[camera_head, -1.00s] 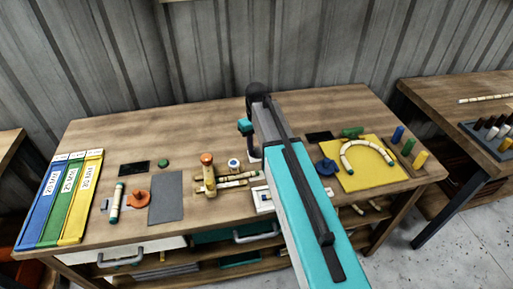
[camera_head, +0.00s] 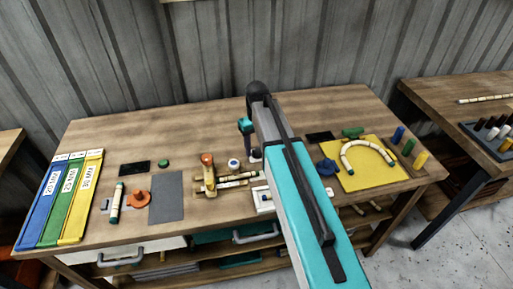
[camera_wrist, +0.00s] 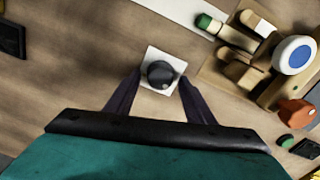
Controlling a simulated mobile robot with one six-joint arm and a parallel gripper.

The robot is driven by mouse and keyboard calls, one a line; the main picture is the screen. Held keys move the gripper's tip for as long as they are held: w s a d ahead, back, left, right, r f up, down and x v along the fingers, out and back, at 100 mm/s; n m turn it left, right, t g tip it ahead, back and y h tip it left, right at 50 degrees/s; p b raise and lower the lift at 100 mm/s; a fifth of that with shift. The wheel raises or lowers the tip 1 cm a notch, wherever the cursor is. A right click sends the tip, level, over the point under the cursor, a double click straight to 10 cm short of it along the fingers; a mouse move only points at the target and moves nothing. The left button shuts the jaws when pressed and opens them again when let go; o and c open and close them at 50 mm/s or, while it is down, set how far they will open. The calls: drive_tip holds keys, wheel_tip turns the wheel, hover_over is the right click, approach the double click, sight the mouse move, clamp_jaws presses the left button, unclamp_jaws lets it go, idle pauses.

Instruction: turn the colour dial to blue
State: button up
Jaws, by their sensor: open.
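A dark round knob (camera_wrist: 160,73) sits on a small white square plate (camera_wrist: 150,55) on the bench in the wrist view; I take it to be the colour dial. No colour marks can be made out on it. My gripper (camera_wrist: 159,78) is open, with one dark finger on each side of the knob. I cannot tell whether the fingers touch it.
A wooden jig with rattan pieces (camera_head: 228,182) and a white disc with a blue centre (camera_wrist: 295,54) stand close by. A yellow board (camera_head: 363,178) holds a bent rattan arch. Blue, green and yellow strips (camera_head: 62,200) lie at the left. The bench's back is clear.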

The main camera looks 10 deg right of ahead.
sight(257, 149)
wheel_tip(257, 149, up, 13)
drive_tip(key=b, duration=0.3)
drive_tip(key=shift+r, duration=0.2)
idle(0.4)
idle(0.4)
